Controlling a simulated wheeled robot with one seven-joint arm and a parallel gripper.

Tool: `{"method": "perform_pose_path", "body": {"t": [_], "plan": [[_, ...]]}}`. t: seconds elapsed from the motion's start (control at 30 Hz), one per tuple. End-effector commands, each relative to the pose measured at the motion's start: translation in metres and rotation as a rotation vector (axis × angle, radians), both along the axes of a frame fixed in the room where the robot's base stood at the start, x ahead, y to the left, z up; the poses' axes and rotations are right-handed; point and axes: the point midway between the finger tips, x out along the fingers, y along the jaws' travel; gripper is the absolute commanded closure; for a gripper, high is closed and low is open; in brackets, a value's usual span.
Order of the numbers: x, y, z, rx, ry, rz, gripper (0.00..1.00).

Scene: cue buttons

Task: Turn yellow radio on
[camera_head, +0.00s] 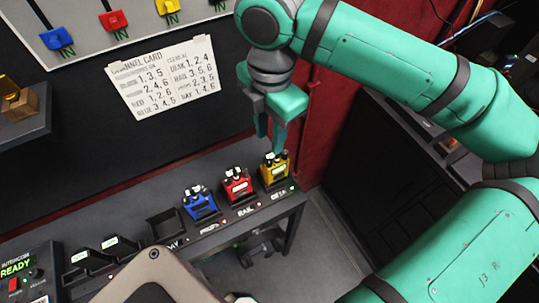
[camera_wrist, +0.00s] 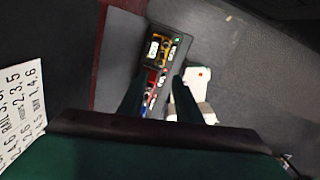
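The yellow radio (camera_head: 275,171) stands at the right end of a row on the dark bench, with dark knobs on top. A small green light shows on the bench edge in front of it. My gripper (camera_head: 267,143) points down just above and behind the yellow radio, apart from it. In the wrist view the two fingers (camera_wrist: 158,93) are spread with nothing held between them, and the yellow radio (camera_wrist: 157,48) shows beyond them. The radio's switch position is too small to tell.
A red radio (camera_head: 236,186) and a blue radio (camera_head: 200,203) stand to its left, then an empty dark holder (camera_head: 166,225). A channel card (camera_head: 165,79) hangs on the wall. An intercom box (camera_head: 27,277) reads READY. A red panel is close at the right.

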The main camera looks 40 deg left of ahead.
Motion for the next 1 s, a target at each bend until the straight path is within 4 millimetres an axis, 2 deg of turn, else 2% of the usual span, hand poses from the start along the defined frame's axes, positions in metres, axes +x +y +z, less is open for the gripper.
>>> {"method": "perform_pose_path", "body": {"t": [0.3, 0.5, 0.7, 0.97, 1.0], "plan": [[0.001, 0.000, -0.056, 0.001, 0.002, -0.003, 0.69], [0.001, 0.001, -0.082, 0.004, 0.002, -0.004, 0.69], [0.001, 0.002, -0.093, 0.003, 0.001, -0.004, 0.69], [0.001, 0.002, -0.094, 0.004, 0.001, -0.004, 0.69], [0.001, 0.002, -0.094, 0.004, 0.001, -0.004, 0.76]]}}
